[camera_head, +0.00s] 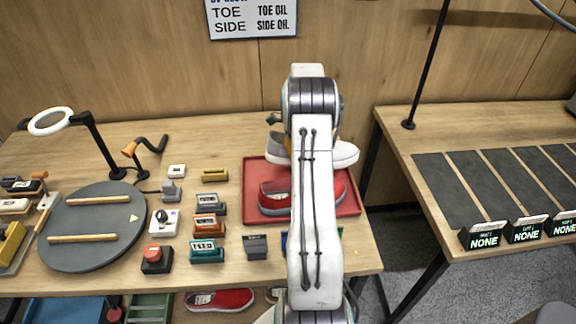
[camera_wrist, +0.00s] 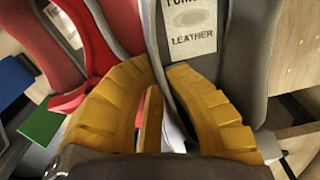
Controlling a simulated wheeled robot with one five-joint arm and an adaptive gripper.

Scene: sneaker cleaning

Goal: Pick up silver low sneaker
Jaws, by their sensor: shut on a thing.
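A silver-grey low sneaker (camera_head: 345,152) with a white sole shows on both sides of my arm, at the back of the red tray (camera_head: 355,208). Its middle is hidden by my arm. In the wrist view the grey sneaker (camera_wrist: 252,50) shows its opening and a pale insole label reading LEATHER. My gripper (camera_wrist: 163,75) has yellow fingers shut on the sneaker's near side wall. In the head view my arm mostly hides the gripper. I cannot tell for sure whether the sole is clear of the tray.
A red sneaker (camera_head: 272,198) lies in the tray, close beside the grey one in the wrist view (camera_wrist: 98,40). A dark round turntable (camera_head: 92,228), a lamp (camera_head: 50,121) and several small labelled blocks (camera_head: 206,250) fill the left. Grey mats (camera_head: 450,190) lie empty on the right table.

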